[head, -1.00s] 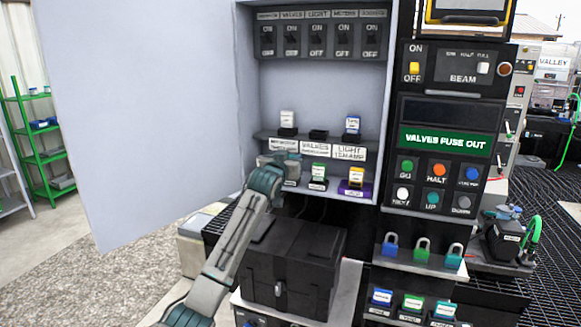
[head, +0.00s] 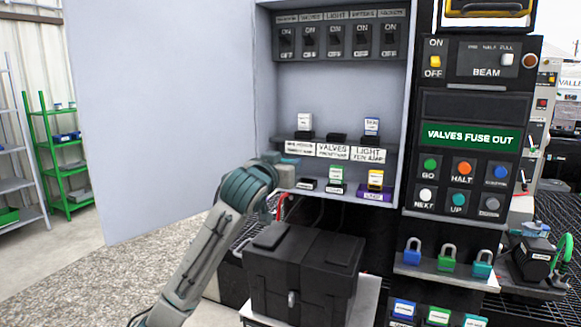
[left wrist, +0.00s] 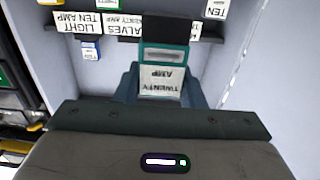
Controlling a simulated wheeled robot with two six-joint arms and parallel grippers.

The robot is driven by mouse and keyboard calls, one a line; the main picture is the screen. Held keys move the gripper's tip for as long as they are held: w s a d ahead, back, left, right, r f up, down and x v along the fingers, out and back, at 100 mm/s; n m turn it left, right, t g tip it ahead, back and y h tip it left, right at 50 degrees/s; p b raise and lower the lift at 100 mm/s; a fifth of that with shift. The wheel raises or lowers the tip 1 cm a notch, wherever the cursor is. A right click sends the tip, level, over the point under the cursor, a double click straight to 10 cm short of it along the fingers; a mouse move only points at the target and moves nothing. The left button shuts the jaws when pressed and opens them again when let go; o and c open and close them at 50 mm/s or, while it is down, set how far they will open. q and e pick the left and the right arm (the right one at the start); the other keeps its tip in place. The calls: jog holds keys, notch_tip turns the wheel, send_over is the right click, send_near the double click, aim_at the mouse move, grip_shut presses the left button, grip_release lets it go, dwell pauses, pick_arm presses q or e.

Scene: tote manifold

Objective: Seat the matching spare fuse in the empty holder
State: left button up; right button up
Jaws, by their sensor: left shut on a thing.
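My left gripper (head: 290,163) is in front of the lower left part of the open cabinet. In the left wrist view it is shut on a fuse with a white TWENTY AMP label (left wrist: 160,83). The head view largely hides this fuse. The empty holder (head: 337,138) is a low black base in the middle of the upper shelf, above a VALVES label (head: 333,150). My right gripper is not in view.
A black box (head: 305,275) stands below. The cabinet door (head: 160,110) is open at left. A screen (head: 471,136) reads VALVES FUSE OUT.

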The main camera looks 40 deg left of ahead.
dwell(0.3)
pick_arm(q)
jog(key=shift+r+p, duration=1.4)
jog(key=shift+r, duration=0.1)
jog(key=shift+s, duration=0.1)
jog(key=shift+f, duration=0.1)
jog(key=shift+s+d, duration=0.1)
jog(key=shift+s, duration=0.2)
jog(key=b+v, duration=0.2)
jog(key=v, duration=0.5)
jog(key=shift+s+b, duration=0.2)
jog(key=shift+b, duration=0.2)
